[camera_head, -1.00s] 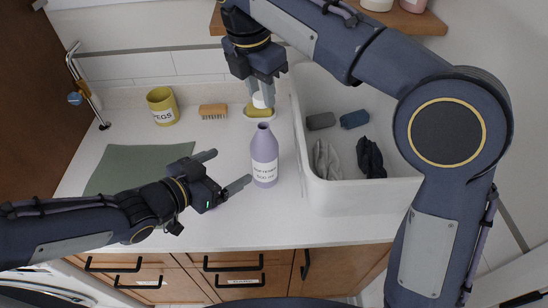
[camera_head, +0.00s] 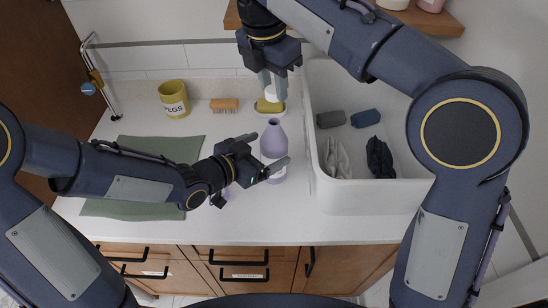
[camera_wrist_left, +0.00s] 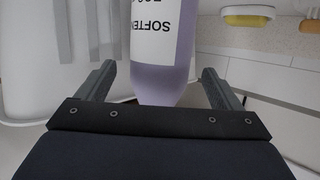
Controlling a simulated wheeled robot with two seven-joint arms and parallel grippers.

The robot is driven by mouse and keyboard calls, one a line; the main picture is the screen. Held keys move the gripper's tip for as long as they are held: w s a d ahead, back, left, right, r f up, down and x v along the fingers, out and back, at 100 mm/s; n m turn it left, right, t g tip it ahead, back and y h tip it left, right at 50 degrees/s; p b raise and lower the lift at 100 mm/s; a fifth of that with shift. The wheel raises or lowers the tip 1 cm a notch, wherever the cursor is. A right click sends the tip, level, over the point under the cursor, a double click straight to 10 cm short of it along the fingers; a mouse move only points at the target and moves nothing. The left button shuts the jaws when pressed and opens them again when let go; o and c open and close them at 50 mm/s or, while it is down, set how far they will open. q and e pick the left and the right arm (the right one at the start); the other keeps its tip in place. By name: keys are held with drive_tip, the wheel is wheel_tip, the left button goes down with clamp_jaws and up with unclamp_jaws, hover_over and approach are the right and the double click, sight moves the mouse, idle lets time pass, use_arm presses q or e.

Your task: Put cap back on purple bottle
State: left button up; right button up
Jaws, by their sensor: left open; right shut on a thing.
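The purple bottle (camera_head: 273,138) stands upright and uncapped on the counter, left of the white bin. My left gripper (camera_head: 266,151) is open at the bottle, with one finger on each side of it. In the left wrist view the bottle (camera_wrist_left: 160,85) with its white label shows upside down between the two open fingers (camera_wrist_left: 157,80), with gaps on both sides. My right gripper (camera_head: 271,87) points down above the bottle and is shut on the white cap (camera_head: 271,94). The cap is apart from the bottle's mouth.
The white bin (camera_head: 365,198) with dark and grey cloth items stands close on the right. A yellow pegs pot (camera_head: 174,98), a wooden brush (camera_head: 224,105) and a yellow sponge on a dish (camera_head: 268,107) are at the back. A green mat (camera_head: 165,148) lies left; the front counter is clear.

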use_arm(q)
drive_tip(key=shift+x, duration=1.75)
drive_tip(key=shift+c, duration=0.2)
drive_tip(key=c, duration=1.4)
use_arm(e)
hover_over(275, 121)
drive_tip(key=shift+s+a+f, duration=0.1)
drive_tip(key=shift+f, duration=1.15)
drive_tip(key=shift+s+a+f, duration=0.1)
drive_tip(key=shift+f, duration=1.15)
drive_tip(key=shift+f, duration=0.9)
drive_tip(key=shift+f, duration=0.5)
